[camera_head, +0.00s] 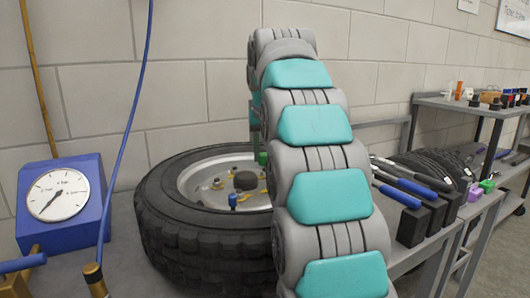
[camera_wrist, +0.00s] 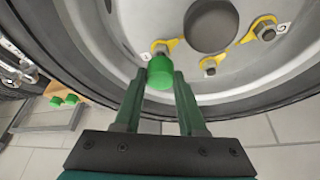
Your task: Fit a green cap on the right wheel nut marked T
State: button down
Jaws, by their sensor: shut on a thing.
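In the wrist view a green cap (camera_wrist: 160,73) sits between the tips of my gripper (camera_wrist: 158,80), which is shut on it. Right beyond the cap is a wheel nut (camera_wrist: 160,47) with a yellow pointer; the cap overlaps its lower edge in the picture, and I cannot tell whether they touch. A small label beside this nut is too small to read. The wheel (camera_head: 160,215) lies flat on the bench in the head view, where my arm hides its right part. A bit of green (camera_head: 262,158) shows beside my arm.
Other nuts with yellow pointers (camera_wrist: 262,28) surround the dark hub (camera_wrist: 211,25). More green caps (camera_wrist: 71,99) lie on a wooden block at left. A blue cap (camera_head: 232,200) stands on the wheel's near side. A blue gauge (camera_head: 62,205) stands left; tools (camera_head: 410,185) lie right.

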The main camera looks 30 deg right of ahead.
jog(key=shift+f, duration=0.2)
dwell(0.5)
jog(key=shift+f+b, duration=0.6)
jog(key=shift+f, duration=0.6)
jog(key=shift+f, duration=0.2)
grip_release()
dwell(0.3)
